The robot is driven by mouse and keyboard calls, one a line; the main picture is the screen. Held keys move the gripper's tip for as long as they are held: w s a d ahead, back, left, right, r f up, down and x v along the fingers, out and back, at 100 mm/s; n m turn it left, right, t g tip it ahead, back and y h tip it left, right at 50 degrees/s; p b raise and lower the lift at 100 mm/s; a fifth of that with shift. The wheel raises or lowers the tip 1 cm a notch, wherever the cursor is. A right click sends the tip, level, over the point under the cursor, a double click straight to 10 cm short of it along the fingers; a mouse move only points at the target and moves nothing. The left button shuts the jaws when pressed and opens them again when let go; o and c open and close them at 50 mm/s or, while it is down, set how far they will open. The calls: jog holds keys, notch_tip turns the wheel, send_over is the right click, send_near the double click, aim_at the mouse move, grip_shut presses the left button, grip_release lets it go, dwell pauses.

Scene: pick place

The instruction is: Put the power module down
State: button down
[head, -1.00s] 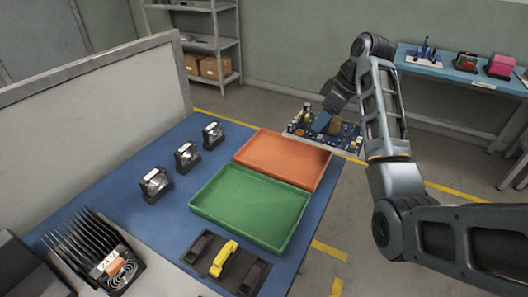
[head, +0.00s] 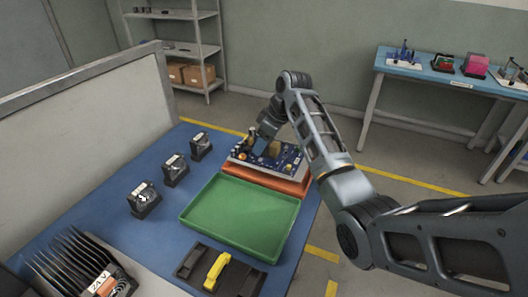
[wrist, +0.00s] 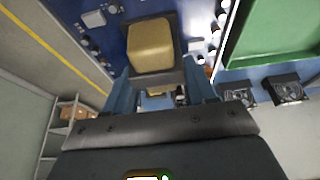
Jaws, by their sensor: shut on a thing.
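The power module is a blue circuit board (head: 292,160) with many small parts on a pale base. In the head view it is at the far end of the blue table, over the orange tray (head: 270,181), and hides most of it. I cannot tell whether it touches the tray. My gripper (head: 264,146) is over the board and shut on it. In the wrist view the fingers (wrist: 163,84) are at a yellow block (wrist: 151,46) on the board (wrist: 90,35). The grip itself is partly hidden.
An empty green tray (head: 240,215) lies nearer, beside the orange one. Several small black units (head: 145,200) stand along the table's left side. A black holder with a yellow handle (head: 216,271) and a finned black heatsink (head: 75,265) are at the front. A grey partition (head: 90,135) borders the left.

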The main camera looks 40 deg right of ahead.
aim_at(264, 152)
jog(key=shift+f, duration=1.85)
jog(key=shift+f, duration=0.1)
jog(key=shift+c, duration=1.8)
grip_release()
jog(key=shift+f, duration=0.1)
jog(key=v, duration=1.2)
